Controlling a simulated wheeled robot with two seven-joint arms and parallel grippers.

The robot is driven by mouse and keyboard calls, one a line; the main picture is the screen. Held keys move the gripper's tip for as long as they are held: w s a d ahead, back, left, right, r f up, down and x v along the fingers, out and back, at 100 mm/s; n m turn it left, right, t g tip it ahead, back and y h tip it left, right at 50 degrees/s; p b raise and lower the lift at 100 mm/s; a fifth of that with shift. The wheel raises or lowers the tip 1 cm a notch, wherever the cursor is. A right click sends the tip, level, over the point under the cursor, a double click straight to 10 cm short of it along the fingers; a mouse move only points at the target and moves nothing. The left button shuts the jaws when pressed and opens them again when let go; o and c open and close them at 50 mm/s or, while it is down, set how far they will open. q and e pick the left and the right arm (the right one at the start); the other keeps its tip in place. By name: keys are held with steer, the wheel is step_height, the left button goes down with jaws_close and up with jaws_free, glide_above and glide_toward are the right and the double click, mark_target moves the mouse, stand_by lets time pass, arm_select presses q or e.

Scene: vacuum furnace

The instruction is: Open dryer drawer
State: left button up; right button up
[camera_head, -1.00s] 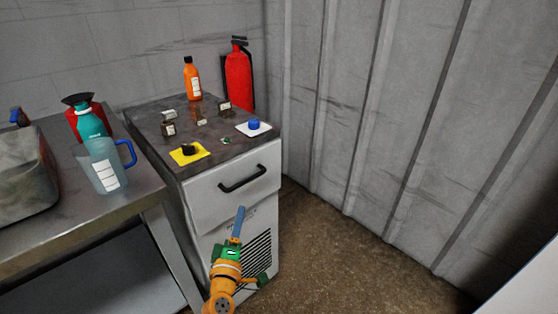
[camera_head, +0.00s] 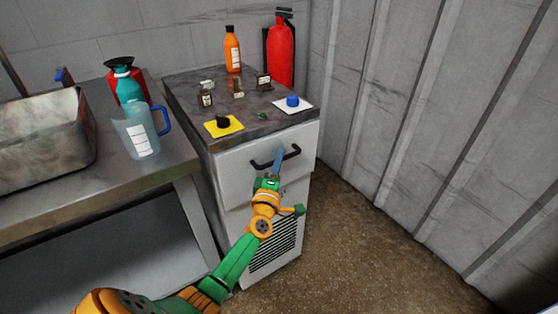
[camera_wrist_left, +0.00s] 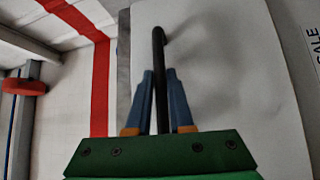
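The dryer drawer (camera_head: 238,181) is the pale upper front panel of the cabinet in the head view. Its front looks flush under the top. A black bar handle (camera_head: 292,153) runs across it. My left gripper (camera_head: 278,153) is at the handle, reaching up from below left. In the left wrist view the handle (camera_wrist_left: 159,50) runs between its two blue fingers (camera_wrist_left: 160,76), which lie close on both sides and look shut on it. The pale drawer front (camera_wrist_left: 225,65) fills the area behind. My right gripper is not in view.
Small bottles, a yellow mat (camera_head: 232,129), a white mat (camera_head: 304,106) and an orange bottle (camera_head: 232,52) stand on the cabinet top. A red extinguisher (camera_head: 281,55) is behind. A steel sink table (camera_head: 90,195) with a jug (camera_head: 140,137) is left. Floor at right is clear.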

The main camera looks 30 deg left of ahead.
arm_select(q)
jaws_close()
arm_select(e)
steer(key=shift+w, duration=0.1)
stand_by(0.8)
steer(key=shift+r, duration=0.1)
